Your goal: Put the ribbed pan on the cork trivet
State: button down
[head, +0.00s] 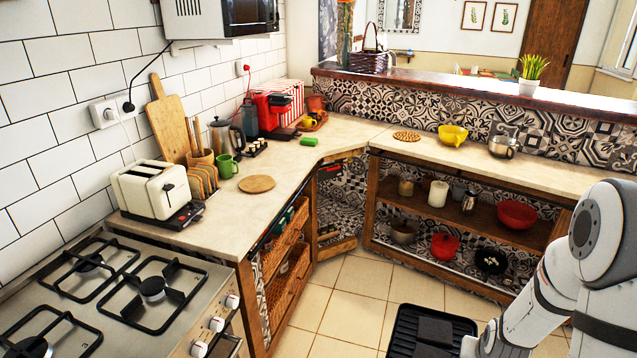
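The ribbed pan (400,326) is black and square with raised ribs. It is in the air over the floor at the bottom of the head view, beside my white wrist. The dark body of my gripper (434,338) covers part of it; the fingertips and the pan's handle are hidden, but the pan appears held. The cork trivet (257,184) is a plain round brown disc, flat and bare on the left counter, in front of the green mug. My gripper and the pan are well to its right and nearer to me.
A toaster (152,190), green mug (227,166) and kettle (227,137) stand near the trivet. A gas stove (130,295) fills the lower left. A patterned round mat (407,136), yellow bowl (453,135) and metal pot (502,147) are on the back counter. Shelves below hold cookware.

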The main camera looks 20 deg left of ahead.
aim_at(263, 184)
jog(key=u, duration=0.9)
jog(key=i, duration=1)
jog(key=u, duration=0.05)
